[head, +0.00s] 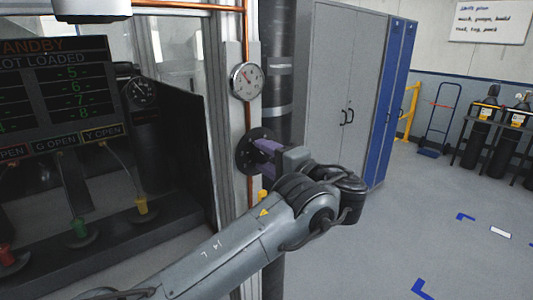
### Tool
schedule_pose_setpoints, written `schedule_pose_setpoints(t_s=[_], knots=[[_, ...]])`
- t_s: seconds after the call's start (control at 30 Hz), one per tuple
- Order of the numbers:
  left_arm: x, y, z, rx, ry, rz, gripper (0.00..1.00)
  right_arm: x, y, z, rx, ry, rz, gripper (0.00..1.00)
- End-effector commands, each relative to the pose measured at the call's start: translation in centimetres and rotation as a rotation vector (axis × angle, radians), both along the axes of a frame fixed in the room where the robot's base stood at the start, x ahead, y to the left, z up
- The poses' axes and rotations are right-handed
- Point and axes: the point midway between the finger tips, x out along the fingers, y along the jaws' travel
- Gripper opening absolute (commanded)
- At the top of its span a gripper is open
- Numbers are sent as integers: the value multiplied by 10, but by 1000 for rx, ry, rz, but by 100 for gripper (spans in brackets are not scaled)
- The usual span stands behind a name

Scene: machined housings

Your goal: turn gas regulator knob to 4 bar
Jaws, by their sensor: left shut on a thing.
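The gas regulator knob (250,152) is a dark round disc on the grey post, below a round white gauge (245,81) with a needle. My left gripper (264,149) reaches it from the right, with purple fingers shut on the knob. The gripper hides the knob's right part. The gauge's numbers are too small to read. A second, dark gauge (140,91) shows at the left behind the screen. My right gripper is not in view.
A copper pipe runs down the post beside the knob. A dark display (55,92) and several coloured levers stand at the left. Grey cabinets (345,85) and gas cylinders (483,122) stand behind.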

Motion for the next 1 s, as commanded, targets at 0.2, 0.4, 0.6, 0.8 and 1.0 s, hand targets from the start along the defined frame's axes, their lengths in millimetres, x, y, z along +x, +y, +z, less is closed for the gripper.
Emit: schedule_pose_setpoints(t_s=[0.2,0.4,0.6,0.8,1.0], knots=[[0,-1,2,99,76,-1,14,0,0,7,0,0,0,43],[-1,-1,1,150,115,-1,14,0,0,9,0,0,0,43],[-1,-1,1,168,129,0,14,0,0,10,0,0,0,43],[-1,-1,1,170,131,0,14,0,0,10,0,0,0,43],[-1,-1,1,169,130,0,52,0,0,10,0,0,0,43]])
